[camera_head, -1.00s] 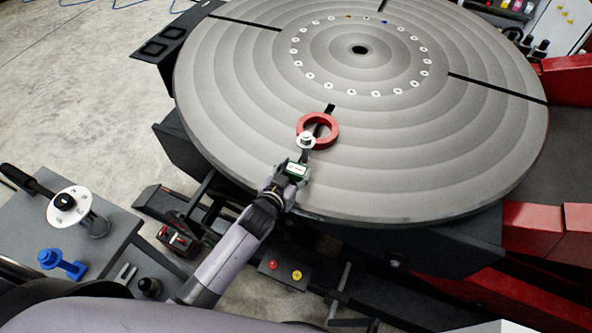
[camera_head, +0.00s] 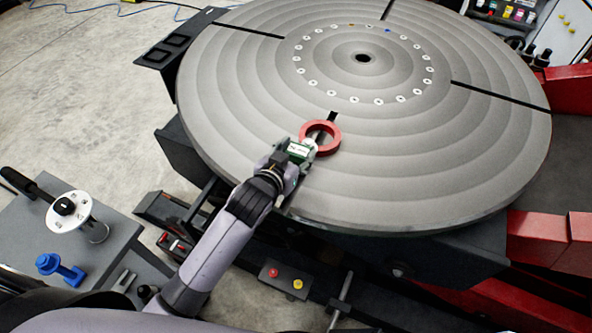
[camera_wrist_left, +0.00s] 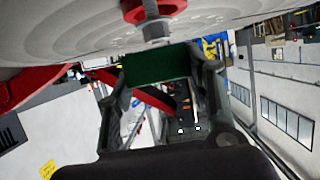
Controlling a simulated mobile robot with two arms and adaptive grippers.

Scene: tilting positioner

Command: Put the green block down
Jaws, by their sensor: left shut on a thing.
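The green block (camera_head: 299,150), with a white label on top, is between the fingers of my left gripper (camera_head: 297,154). The gripper is shut on it near the front edge of the big grey round table (camera_head: 420,170). The block also shows dark green between the fingers in the left wrist view (camera_wrist_left: 157,68). A red ring (camera_head: 334,141) lies on the table just beyond the block. In the wrist view a grey bolt (camera_wrist_left: 154,28) shows by the red ring, beyond the block. Whether the block touches the table or bolt I cannot tell. My right gripper is out of view.
The table has dark radial slots and a circle of pale round marks; its right side is clear. At lower left, a grey side bench (camera_head: 105,250) carries a white flanged part (camera_head: 82,211) and a blue part (camera_head: 60,269). Red frame parts stand at right.

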